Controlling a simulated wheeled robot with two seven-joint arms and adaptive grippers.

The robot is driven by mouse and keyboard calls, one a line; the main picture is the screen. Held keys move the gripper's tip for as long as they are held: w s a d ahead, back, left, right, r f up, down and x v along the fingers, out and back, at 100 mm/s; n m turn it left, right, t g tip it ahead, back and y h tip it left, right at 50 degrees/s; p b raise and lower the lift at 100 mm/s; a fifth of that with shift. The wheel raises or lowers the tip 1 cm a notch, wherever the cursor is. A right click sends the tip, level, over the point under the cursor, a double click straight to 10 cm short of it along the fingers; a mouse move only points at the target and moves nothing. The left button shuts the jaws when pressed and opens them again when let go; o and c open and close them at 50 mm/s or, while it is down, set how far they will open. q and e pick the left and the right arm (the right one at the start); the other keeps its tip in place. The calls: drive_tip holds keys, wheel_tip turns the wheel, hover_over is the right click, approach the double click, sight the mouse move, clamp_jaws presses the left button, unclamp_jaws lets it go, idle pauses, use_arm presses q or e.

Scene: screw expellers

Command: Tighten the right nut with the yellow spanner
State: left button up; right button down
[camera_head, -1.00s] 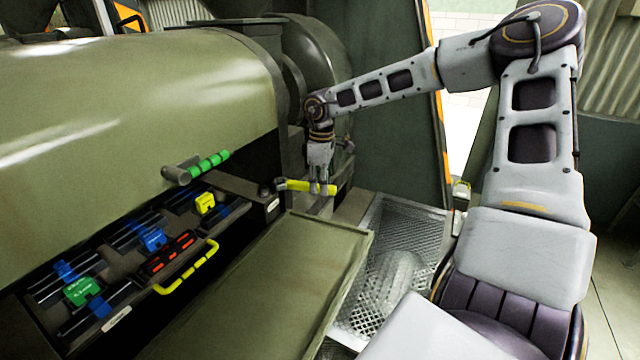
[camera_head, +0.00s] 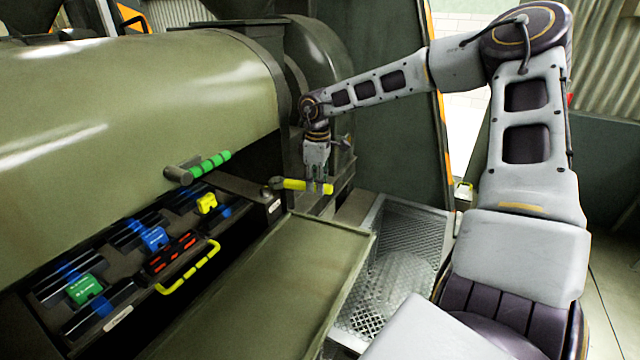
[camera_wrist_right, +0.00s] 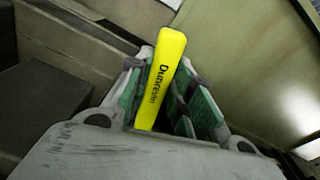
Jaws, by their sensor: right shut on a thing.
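The yellow spanner (camera_head: 295,184) lies roughly level in the head view, its dark ring end (camera_head: 274,184) at its left, close to the right corner of the machine's open front. My right gripper (camera_head: 318,184) is shut on its yellow handle from above. In the right wrist view the yellow handle (camera_wrist_right: 164,70) stands between the green-padded fingers (camera_wrist_right: 165,105). The right nut cannot be made out; whether the ring sits around it I cannot tell. My left gripper is not in view.
A green-handled bar (camera_head: 205,164) sticks out of the big green drum (camera_head: 130,110). Below it are blue, green and yellow blocks and a yellow rail handle (camera_head: 190,270). A flat green tray (camera_head: 270,285) lies in front, with a mesh grating (camera_head: 410,240) to its right.

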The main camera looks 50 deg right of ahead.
sight(301, 181)
drive_tip(key=shift+w+a+f, duration=0.1)
drive_tip(key=shift+w+a, duration=0.15)
drive_tip(key=shift+w, duration=0.6)
drive_tip(key=shift+w+a, duration=0.25)
drive_tip(key=shift+w, duration=0.6)
drive_tip(key=shift+w+a+f, duration=0.1)
drive_tip(key=shift+w+a, duration=0.15)
drive_tip(key=shift+w, duration=0.6)
drive_tip(key=shift+f+b, duration=0.7)
drive_tip(key=shift+b, duration=0.05)
use_arm(q)
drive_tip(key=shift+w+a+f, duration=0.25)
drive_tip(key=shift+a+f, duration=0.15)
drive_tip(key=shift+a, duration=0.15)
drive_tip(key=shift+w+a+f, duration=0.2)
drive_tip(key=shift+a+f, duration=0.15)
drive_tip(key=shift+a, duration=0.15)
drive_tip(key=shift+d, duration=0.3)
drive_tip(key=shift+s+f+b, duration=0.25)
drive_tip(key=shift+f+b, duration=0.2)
drive_tip(key=shift+b, duration=0.05)
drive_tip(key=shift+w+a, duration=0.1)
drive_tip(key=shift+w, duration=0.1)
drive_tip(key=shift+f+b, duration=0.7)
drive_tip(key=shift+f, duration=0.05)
use_arm(e)
drive_tip(key=shift+f, duration=0.65)
